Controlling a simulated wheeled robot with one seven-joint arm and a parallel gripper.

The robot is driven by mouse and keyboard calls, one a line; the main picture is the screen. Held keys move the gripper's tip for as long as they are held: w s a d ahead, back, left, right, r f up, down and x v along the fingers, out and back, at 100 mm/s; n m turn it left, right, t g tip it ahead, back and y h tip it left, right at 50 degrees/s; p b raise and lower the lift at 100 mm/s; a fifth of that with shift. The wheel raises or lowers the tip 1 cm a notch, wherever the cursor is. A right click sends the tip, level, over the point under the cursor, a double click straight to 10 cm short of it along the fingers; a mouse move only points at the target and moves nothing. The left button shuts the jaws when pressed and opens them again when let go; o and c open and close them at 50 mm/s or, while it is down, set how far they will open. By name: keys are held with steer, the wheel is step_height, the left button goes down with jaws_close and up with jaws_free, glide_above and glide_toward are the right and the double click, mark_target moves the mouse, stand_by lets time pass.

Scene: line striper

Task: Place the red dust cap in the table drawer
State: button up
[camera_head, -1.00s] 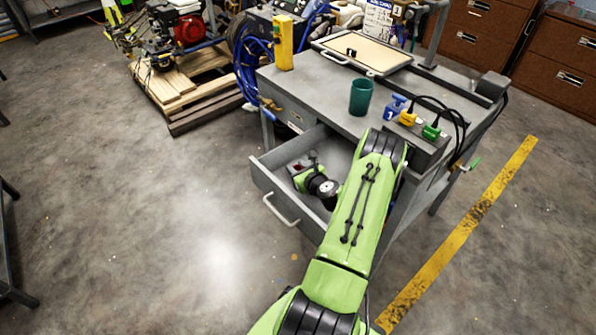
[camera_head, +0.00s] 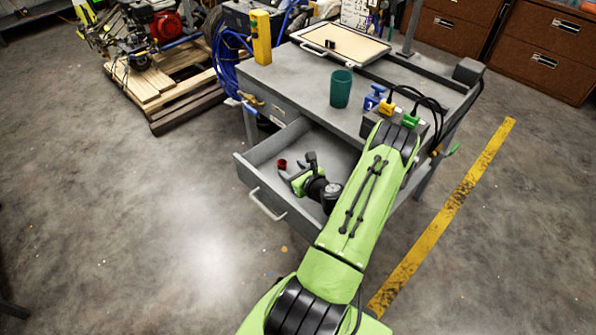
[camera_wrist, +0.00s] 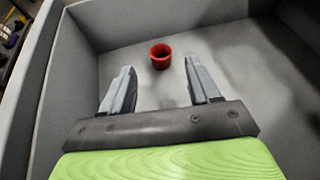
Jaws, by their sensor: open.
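The red dust cap (camera_head: 282,164) is a small red cup shape lying in the open table drawer (camera_head: 262,205). In the wrist view the cap (camera_wrist: 160,57) rests on the grey drawer floor (camera_wrist: 215,52), its hollow end up, beyond my fingertips. My gripper (camera_head: 296,168) is inside the drawer, right beside the cap. In the wrist view the two fingers of my gripper (camera_wrist: 160,82) are spread wide with nothing between them. The cap appears apart from both fingers.
The grey table (camera_head: 306,88) carries a teal cup (camera_head: 341,88), a yellow block (camera_head: 261,37), a framed board (camera_head: 345,42) and blue, yellow and green fittings with black cables at the right. A pallet (camera_head: 165,90) stands at the back left. The floor at left is clear.

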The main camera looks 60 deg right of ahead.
steer(key=v, duration=0.4)
steer(key=shift+r, duration=0.1)
steer(key=shift+r+p, duration=0.1)
steer(key=shift+p, duration=0.25)
